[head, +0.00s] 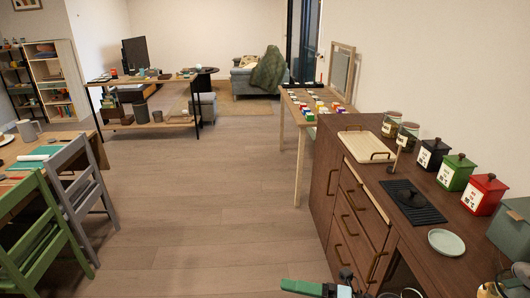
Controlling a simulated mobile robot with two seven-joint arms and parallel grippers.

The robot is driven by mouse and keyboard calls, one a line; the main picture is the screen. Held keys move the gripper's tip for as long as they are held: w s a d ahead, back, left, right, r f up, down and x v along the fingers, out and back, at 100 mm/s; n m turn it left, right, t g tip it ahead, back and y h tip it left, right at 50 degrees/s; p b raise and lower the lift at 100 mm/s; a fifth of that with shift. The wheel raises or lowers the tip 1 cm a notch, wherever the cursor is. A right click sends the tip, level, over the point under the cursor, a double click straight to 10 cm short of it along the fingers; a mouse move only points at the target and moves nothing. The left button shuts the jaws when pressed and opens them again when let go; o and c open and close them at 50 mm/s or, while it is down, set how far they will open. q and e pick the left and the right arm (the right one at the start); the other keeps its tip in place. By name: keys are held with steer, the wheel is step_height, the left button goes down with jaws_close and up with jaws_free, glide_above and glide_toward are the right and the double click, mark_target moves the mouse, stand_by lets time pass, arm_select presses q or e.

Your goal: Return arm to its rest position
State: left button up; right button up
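Dark parts of my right arm and gripper (345,288) show at the bottom edge in the head view, right of centre and in front of the wooden cabinet. A flat green piece (302,287) sticks out to the left beside these dark parts. I cannot tell whether it is held or is part of the gripper. Most of the gripper is cut off by the frame edge, so its fingers cannot be made out. My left arm and gripper are not in view.
The brown cabinet (345,205) at right carries a wooden tray (366,146), glass jars, black, green and red canisters (483,194), a black mat (413,203) and a pale plate (446,242). Chairs (80,190) stand at left. The wooden floor (200,190) between is clear.

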steer(key=s+d+f+m+t+h+p, duration=0.1)
steer(key=s+d+f+m+t+h, duration=0.4)
steer(key=m, duration=0.8)
steer(key=s+d+f+m+t+h+p, duration=0.15)
steer(key=d+f+m+t+h, duration=0.45)
steer(key=m, duration=0.6)
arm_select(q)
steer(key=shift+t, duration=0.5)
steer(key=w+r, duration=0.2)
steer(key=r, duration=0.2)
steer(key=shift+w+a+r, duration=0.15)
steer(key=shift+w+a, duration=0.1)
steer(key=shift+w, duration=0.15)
arm_select(e)
steer(key=s+d+f+m+g+h, duration=0.2)
steer(key=s+f, duration=0.4)
steer(key=s, duration=0.3)
steer(key=s+d+f+m+g+h, duration=0.2)
steer(key=s+f+m, duration=0.4)
steer(key=s, duration=0.4)
steer(key=shift+s+m+g+h, duration=0.25)
steer(key=shift+m+g+h, duration=0.25)
steer(key=shift+g+h, duration=0.4)
